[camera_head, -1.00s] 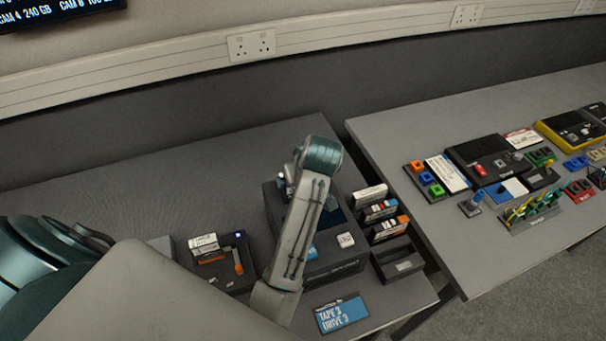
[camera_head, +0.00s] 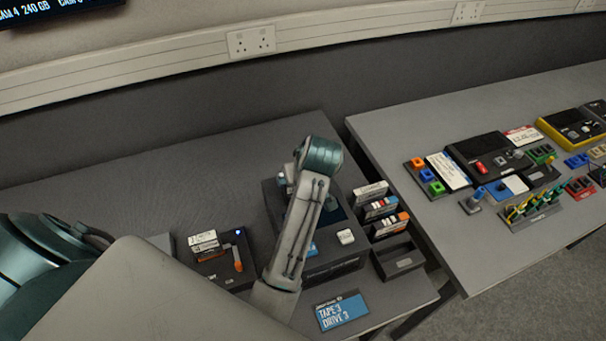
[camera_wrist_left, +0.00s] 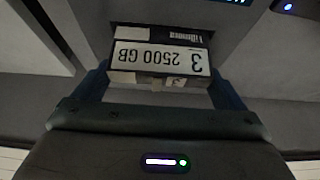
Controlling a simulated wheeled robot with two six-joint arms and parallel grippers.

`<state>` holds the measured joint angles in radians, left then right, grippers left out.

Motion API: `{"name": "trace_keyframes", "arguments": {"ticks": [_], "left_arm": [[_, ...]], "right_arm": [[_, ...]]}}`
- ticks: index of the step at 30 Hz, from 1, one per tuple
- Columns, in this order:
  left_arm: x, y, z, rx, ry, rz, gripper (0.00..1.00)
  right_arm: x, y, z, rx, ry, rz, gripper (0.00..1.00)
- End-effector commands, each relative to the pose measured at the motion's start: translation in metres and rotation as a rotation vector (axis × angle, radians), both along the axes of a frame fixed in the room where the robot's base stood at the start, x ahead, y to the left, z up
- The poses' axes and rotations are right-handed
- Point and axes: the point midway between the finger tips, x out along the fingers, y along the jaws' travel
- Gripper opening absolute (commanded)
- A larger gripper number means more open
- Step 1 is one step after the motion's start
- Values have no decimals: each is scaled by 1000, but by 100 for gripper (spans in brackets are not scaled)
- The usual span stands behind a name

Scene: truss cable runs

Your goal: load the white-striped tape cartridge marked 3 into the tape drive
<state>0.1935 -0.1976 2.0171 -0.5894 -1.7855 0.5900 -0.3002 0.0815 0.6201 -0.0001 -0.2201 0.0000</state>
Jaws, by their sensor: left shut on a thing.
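My left gripper (camera_wrist_left: 160,88) is shut on the white-striped cartridge (camera_wrist_left: 158,58), with one finger on each side. Its white label reads "3 2500 GB", upside down in the left wrist view. In the head view my left forearm crosses a dark box with a screen and a white button, which looks like the tape drive (camera_head: 340,262). The forearm hides part of this box, and the gripper and held cartridge cannot be made out there. From the wrist view I cannot tell whether the cartridge touches the drive. My right gripper is not in view.
A rack (camera_head: 398,262) right of the drive holds several cartridges and an empty front slot. A dark unit (camera_head: 222,268) with an orange lever and blue light stands left. A second table (camera_head: 400,130) holds several devices.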

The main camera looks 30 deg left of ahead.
Motion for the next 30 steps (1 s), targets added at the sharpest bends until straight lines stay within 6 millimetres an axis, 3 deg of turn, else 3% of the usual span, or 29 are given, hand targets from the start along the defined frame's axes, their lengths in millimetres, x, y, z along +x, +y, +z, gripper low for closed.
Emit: {"name": "trace_keyframes", "arguments": {"ticks": [29, 30], "left_arm": [[0, 0, -15, 0, 0, 1, 49], [0, 0, -15, 0, -1, 1, 100]], "right_arm": [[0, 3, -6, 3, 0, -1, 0], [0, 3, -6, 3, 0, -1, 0]]}}
